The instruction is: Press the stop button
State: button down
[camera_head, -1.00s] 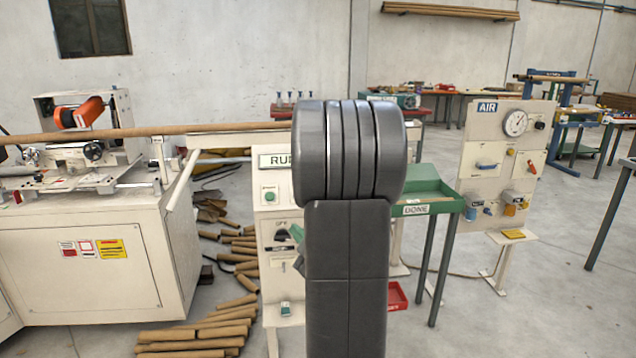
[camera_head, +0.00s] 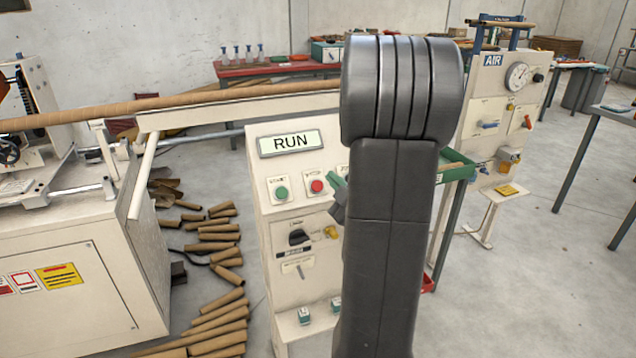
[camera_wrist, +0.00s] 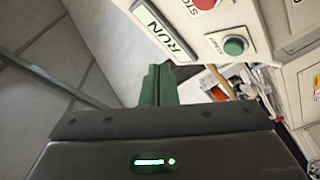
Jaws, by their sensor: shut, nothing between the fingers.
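The control panel (camera_head: 262,205) stands in the middle of the head view with a lit RUN display (camera_head: 290,143). Below it are a green start button (camera_head: 281,192) and, right of that, a red stop button (camera_head: 317,186). In the wrist view, the red button (camera_wrist: 205,3) is cut by the top edge, near the green button (camera_wrist: 235,46) and the RUN display (camera_wrist: 165,30). My gripper (camera_wrist: 160,72) has green fingers, shut and empty, apart from both buttons in that picture. In the head view my arm hides most of the gripper and the panel's right side.
A long cardboard tube (camera_head: 190,98) runs along the winder at left. Cut tubes (camera_head: 215,240) lie on the floor between winder and panel. A green tray (camera_head: 458,168) and the AIR panel (camera_head: 490,110) stand at right. Open floor (camera_head: 540,270) lies at lower right.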

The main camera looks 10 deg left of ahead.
jog(key=shift+f, duration=0.1)
dwell(0.3)
jog(key=b, duration=0.2)
send_near(316, 180)
notch_tip(316, 180, up, 2)
jog(key=w+a, duration=0.3)
jog(key=shift+w+a+f+b, duration=0.2)
jog(key=shift+w+a+b, duration=0.1)
jog(key=shift+b, duration=0.2)
jog(key=shift+f+b, duration=0.15)
jog(key=shift+b, duration=0.15)
dwell(1.2)
jog(key=shift+w+a+f+b, duration=0.15)
jog(key=shift+w+b, duration=0.05)
jog(key=shift+b, duration=0.3)
jog(key=shift+w+a+f+b, duration=0.2)
jog(key=shift+w+b, duration=0.1)
jog(key=shift+b, duration=0.25)
dwell(0.7)
jog(key=shift+s+d+r, duration=0.35)
jog(key=shift+s+r, duration=0.15)
jog(key=shift+s, duration=0.05)
